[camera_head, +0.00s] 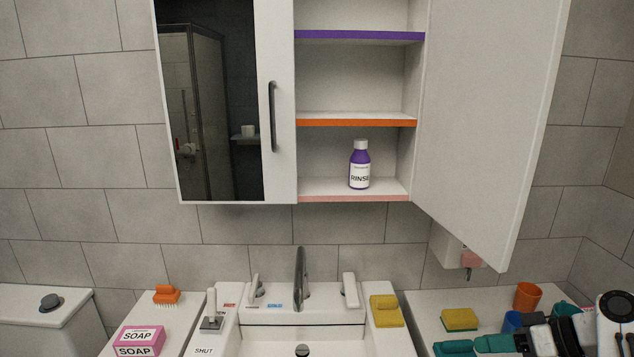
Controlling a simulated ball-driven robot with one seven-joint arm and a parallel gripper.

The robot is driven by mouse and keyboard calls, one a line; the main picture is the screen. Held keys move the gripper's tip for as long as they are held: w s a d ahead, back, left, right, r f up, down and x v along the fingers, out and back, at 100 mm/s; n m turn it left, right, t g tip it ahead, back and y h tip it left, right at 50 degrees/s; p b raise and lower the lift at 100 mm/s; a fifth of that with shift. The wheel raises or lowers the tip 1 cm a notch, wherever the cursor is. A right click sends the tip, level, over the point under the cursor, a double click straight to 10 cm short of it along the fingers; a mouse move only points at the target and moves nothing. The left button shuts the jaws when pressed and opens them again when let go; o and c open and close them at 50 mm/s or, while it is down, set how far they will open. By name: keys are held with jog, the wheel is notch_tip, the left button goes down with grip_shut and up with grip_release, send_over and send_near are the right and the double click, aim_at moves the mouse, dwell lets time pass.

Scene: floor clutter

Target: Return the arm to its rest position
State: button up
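Parts of my arm (612,322), white and black, show at the lower right corner, over the right counter. Black and teal parts (495,343) reach left from there along the bottom edge. They may belong to my gripper, but the frame edge cuts them off and I cannot tell its fingers or opening clearly. Nothing is clearly seen held. A purple RINSE bottle (360,168) with a white cap stands upright on the pink-edged bottom shelf (335,198) of the open cabinet, well apart from my arm.
The open cabinet door (490,120) juts out above the right counter. That counter holds a yellow sponge (459,319), an orange cup (527,296) and a blue cup (512,321).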

jog(key=s+a+f+m+g+h, duration=0.15)
jog(key=s+a+f, duration=0.25)
jog(key=s+f, duration=0.4)
jog(key=s+a+f+m+g+h, duration=0.1)
jog(key=s+a+f+g+h, duration=0.15)
jog(key=s+f, duration=0.6)
jog(key=s+f+m+h, duration=0.1)
jog(key=s+h, duration=0.1)
jog(key=s, duration=0.8)
jog(key=s+f+m+g+h, duration=0.1)
jog(key=s+h, duration=0.2)
jog(key=s, duration=0.7)
jog(key=shift+a+f+b, duration=0.3)
jog(key=shift+a+f, duration=0.1)
